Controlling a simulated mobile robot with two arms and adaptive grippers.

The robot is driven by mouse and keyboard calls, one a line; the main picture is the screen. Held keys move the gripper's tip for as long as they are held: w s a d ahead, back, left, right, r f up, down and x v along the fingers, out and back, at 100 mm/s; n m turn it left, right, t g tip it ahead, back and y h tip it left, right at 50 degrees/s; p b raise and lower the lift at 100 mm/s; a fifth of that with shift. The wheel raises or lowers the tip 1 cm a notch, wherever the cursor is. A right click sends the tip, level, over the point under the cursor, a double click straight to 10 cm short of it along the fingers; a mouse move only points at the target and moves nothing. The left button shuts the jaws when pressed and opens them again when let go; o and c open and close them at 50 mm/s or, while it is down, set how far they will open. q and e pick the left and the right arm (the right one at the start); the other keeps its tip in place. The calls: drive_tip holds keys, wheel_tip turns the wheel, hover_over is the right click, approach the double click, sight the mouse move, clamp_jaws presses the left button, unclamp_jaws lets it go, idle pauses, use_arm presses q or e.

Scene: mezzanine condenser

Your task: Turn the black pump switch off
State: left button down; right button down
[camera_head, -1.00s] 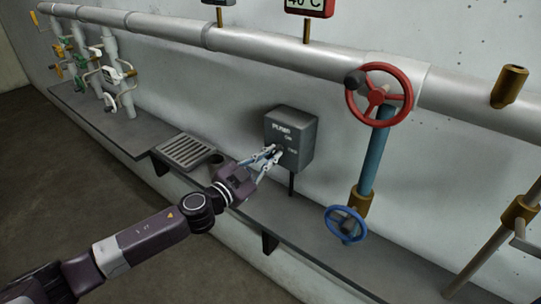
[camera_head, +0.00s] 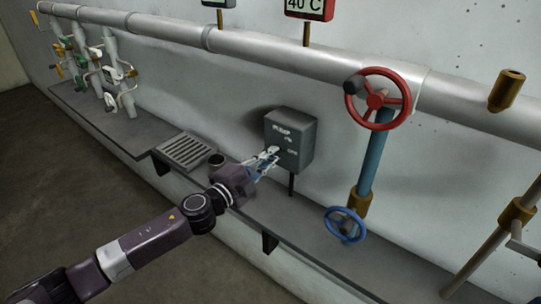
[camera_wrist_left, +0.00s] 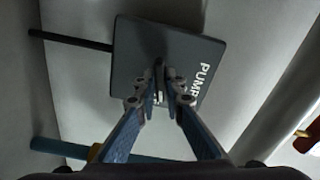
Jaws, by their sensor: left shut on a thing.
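The grey pump box (camera_head: 300,145) with white lettering is fixed to the wall above the shelf. In the left wrist view the box (camera_wrist_left: 190,50) shows the word PUMP, turned sideways. My left gripper (camera_head: 274,152) reaches the box's front face from the left. Its fingertips (camera_wrist_left: 160,85) are close together at the middle of the face, shut on the small black switch. The fingers mostly hide the switch, so I cannot tell its position. My right gripper is not in view.
A grey shelf (camera_head: 335,262) runs along the wall below the box. A drain grate (camera_head: 184,150) and a dark cup (camera_head: 216,160) are left of it. Right of the box stand a red handwheel (camera_head: 376,100) and a blue handwheel (camera_head: 345,224). A thick pipe (camera_head: 265,48) passes above.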

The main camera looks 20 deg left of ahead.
use_arm(q)
drive_tip(key=shift+m, duration=1.5)
drive_tip(key=shift+f, duration=0.1)
drive_tip(key=c, duration=2)
unclamp_jaws()
drive_tip(key=shift+s, duration=0.15)
drive_tip(key=shift+v, duration=5.9)
